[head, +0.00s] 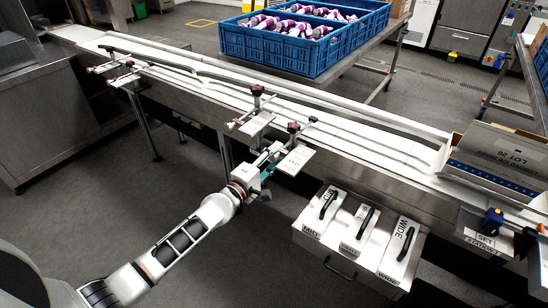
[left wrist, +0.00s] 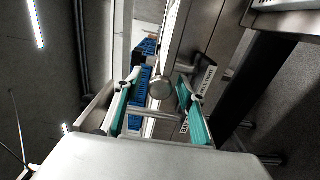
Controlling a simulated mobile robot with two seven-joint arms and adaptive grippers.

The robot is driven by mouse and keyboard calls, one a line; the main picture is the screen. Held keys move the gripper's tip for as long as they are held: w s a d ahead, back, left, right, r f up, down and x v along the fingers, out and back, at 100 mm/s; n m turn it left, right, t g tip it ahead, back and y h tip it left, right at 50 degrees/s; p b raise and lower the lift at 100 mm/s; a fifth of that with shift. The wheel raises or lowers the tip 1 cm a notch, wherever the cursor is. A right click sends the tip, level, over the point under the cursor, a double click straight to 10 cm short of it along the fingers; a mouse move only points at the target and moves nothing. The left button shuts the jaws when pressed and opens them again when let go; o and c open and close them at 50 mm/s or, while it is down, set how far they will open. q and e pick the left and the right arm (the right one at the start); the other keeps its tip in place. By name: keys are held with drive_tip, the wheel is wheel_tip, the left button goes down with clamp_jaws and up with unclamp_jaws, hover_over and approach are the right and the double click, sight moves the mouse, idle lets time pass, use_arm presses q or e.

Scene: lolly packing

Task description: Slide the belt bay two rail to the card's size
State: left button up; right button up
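The belt (head: 215,88) runs from the upper left to the right, with long guide rails (head: 330,115) along it. Clamps with dark and red knobs stand on its near edge, including one knob (head: 257,90) at the middle and another (head: 293,127) nearer my left gripper. A white card (head: 296,160) with small print sits beside that one; I cannot read its size. My left gripper (head: 268,165) is at the belt's near edge, just left of this card. In the left wrist view, its teal-padded fingers (left wrist: 160,105) are apart, with a round metal knob (left wrist: 160,88) between or beyond them. My right gripper is not in view.
Blocks with black handles, marked MID and WIDE, stand on a near-side shelf; one is the WIDE block (head: 403,250). A grey lot box (head: 500,155) is at the right end. A blue crate (head: 290,45) of purple-and-white items stands behind the belt.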

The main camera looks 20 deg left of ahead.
use_arm(q)
drive_tip(key=v, duration=1.2)
idle(0.4)
drive_tip(key=s+d+f+m+g+y, duration=0.1)
drive_tip(key=s+f+m+g, duration=0.2)
drive_tip(key=s+f+m, duration=0.6)
drive_tip(key=s+d+f+m+g+y, duration=0.1)
drive_tip(key=s+f+m+g+y, duration=0.1)
drive_tip(key=s+f+m, duration=0.7)
drive_tip(key=s+f+g, duration=0.1)
drive_tip(key=s+f, duration=0.1)
drive_tip(key=s, duration=0.4)
drive_tip(key=shift+s+d, duration=0.15)
drive_tip(key=shift+d, duration=0.05)
